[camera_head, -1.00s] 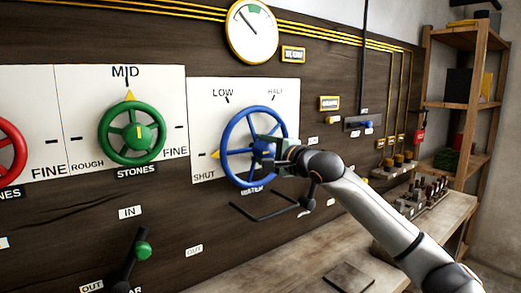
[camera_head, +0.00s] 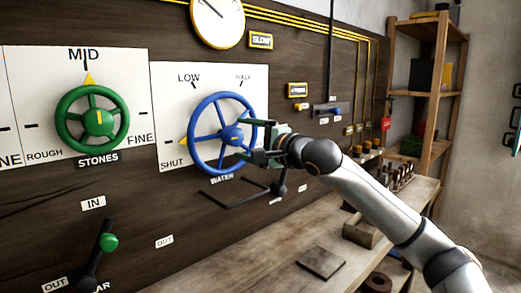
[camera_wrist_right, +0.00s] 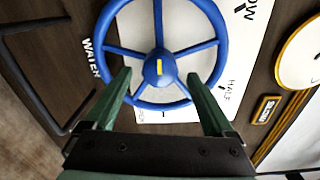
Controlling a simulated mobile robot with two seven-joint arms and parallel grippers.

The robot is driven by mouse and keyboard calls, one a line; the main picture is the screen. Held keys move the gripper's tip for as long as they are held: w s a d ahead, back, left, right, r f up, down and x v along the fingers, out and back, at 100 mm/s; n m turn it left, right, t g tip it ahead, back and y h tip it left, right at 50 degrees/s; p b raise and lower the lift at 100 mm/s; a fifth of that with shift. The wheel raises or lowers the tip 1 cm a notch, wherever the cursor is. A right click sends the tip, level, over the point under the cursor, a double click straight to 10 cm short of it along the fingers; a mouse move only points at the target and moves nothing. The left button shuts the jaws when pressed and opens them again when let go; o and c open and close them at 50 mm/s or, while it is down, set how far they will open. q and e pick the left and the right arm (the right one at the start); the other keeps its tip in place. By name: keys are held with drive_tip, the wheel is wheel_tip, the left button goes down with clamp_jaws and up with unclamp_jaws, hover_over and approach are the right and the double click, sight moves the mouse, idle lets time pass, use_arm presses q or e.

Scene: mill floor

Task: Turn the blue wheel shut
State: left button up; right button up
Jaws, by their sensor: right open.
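The blue wheel (camera_head: 223,134) is mounted on a white plate (camera_head: 255,78) marked LOW, HALF and SHUT, above a WATER label. A yellow pointer (camera_head: 183,142) sits at its left side, just above the word SHUT. My right gripper (camera_head: 246,139) is open at the wheel's right side. In the right wrist view, its two green fingers (camera_wrist_right: 160,84) stand apart with nothing between them, facing the blue wheel (camera_wrist_right: 160,67), whose hub has a yellow mark. Whether a finger touches the rim is unclear. My left gripper is not in view.
A green STONES wheel (camera_head: 91,119) is to the left, its pointer at MID. A lever with a green knob (camera_head: 108,242) is below it. A dark bar (camera_head: 240,199) juts out under the blue wheel. A wooden bench (camera_head: 290,235) runs along the wall, with shelves (camera_head: 425,95) at right.

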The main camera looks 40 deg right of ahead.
drive_tip(key=s+b, duration=0.2)
drive_tip(key=s, duration=0.4)
drive_tip(key=shift+d, duration=0.2)
drive_tip(key=shift+s, duration=0.1)
